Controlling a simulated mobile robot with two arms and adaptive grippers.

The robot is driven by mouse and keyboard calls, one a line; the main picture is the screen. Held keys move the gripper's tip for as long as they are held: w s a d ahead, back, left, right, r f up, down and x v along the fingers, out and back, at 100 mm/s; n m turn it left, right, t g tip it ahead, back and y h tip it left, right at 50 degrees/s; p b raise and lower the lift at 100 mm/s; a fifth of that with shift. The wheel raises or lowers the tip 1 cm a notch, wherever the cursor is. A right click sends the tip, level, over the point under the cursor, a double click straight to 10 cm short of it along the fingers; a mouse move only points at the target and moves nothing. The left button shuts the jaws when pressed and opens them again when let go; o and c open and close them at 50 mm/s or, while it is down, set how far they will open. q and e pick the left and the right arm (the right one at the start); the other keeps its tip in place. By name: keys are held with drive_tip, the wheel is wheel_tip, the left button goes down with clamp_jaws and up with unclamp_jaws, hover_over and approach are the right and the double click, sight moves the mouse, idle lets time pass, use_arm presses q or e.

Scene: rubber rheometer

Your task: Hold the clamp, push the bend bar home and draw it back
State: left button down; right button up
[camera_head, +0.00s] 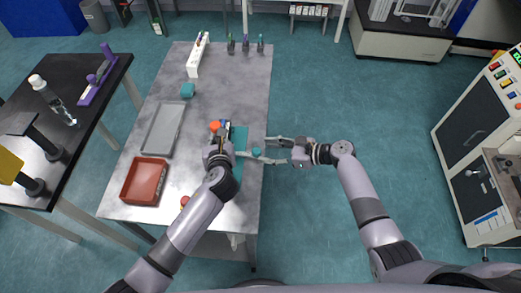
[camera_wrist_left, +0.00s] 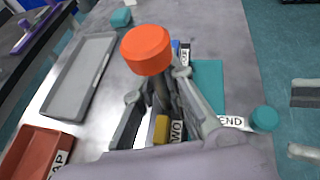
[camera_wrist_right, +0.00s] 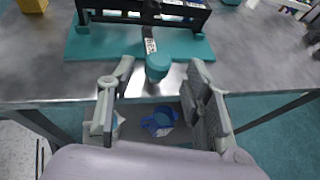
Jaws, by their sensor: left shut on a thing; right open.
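The teal fixture (camera_wrist_right: 95,46) sits at the table's right edge. Its clamp has an orange knob (camera_wrist_left: 146,50) on a dark stem. My left gripper (camera_head: 219,143) is shut on the clamp below this knob; its fingers also show in the left wrist view (camera_wrist_left: 160,88). The bend bar (camera_wrist_right: 150,42), a pale strip lettered BEND, sticks out over the edge and ends in a teal knob (camera_wrist_right: 158,66). My right gripper (camera_head: 268,149) is open, its fingertips on either side of the teal knob with gaps. Part of the fixture is hidden behind my left gripper.
A grey tray (camera_head: 146,140) and a red bin (camera_head: 127,194) stand on the table's left. A small teal block (camera_head: 188,90), a white rack (camera_head: 194,66) and several small bottles are farther back. Open floor lies right of the table.

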drive_tip(key=v, duration=0.7)
drive_tip(key=shift+s+d, duration=0.15)
drive_tip(key=shift+d, duration=0.15)
drive_tip(key=shift+r, duration=0.1)
use_arm(q)
drive_tip(key=c, duration=1.6)
unclamp_jaws()
drive_tip(key=shift+o, duration=0.2)
drive_tip(key=shift+s, duration=0.1)
